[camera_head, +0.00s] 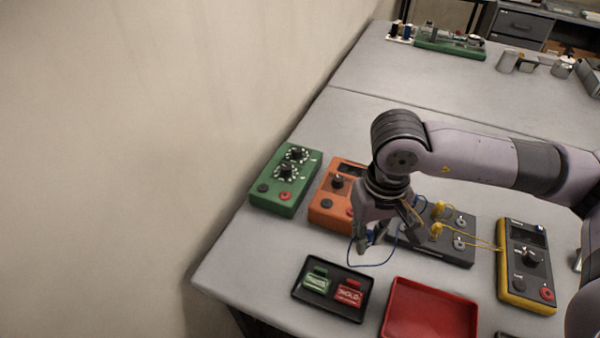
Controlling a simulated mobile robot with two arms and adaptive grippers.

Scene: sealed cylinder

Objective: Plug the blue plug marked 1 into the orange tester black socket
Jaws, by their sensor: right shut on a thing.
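The orange tester (319,216) lies on the table left of my right arm, which hides its right part. Its black socket (327,203) shows and looks empty; a red socket shows partly beside it. My right gripper (370,244) points down just right of and in front of the orange tester, apart from the black socket. It is shut on what appears to be the blue plug, at the end of a thin blue cable (374,265). The plug itself is mostly hidden by the fingers, and its mark cannot be read. My left gripper is not in view.
A green tester (283,205) stands left of the orange one. Right are a dark block (457,251) with yellow plugs and a yellow multimeter (503,284). In front are a black tray (299,290) with green and red pieces and a red tray (430,310). The back table is mostly clear.

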